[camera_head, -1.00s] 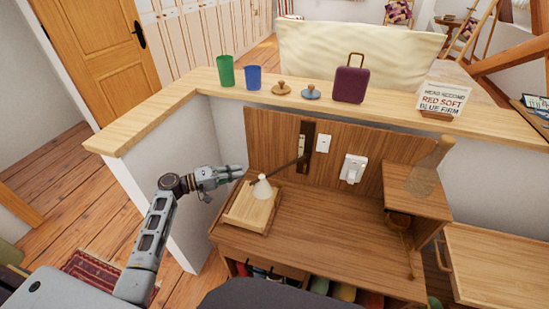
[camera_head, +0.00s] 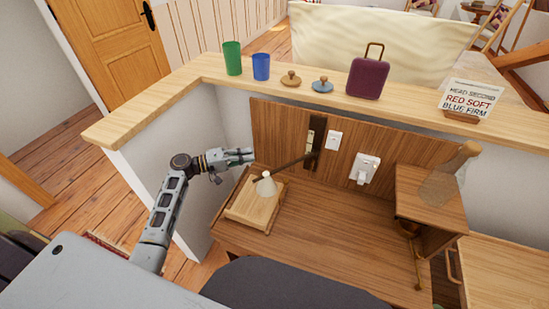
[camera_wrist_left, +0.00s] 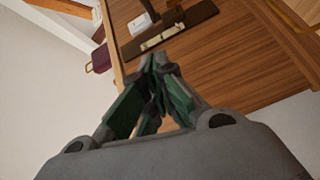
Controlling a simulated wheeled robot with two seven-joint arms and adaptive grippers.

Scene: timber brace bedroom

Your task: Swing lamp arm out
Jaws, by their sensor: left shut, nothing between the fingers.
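The wall lamp has a dark bracket plate with a brass strip (camera_head: 314,141) on the wooden back panel. Its thin dark arm (camera_head: 291,164) reaches left and forward to a cream cone shade (camera_head: 265,184) above a wooden box. My left gripper (camera_head: 252,155) is shut and empty, left of the lamp arm and slightly up from the shade in the head view, apart from both. In the left wrist view the shut fingers (camera_wrist_left: 156,68) point towards the dark plate with its brass strip (camera_wrist_left: 160,39); the shade cannot be made out there. My right gripper is not in view.
The wooden box (camera_head: 250,211) stands on the desk (camera_head: 300,235). A ledge (camera_head: 210,78) above carries cups, two knobbed discs, a purple case (camera_head: 368,78) and a sign (camera_head: 468,103). White switches (camera_head: 364,169) are right of the lamp. The desk's middle is clear.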

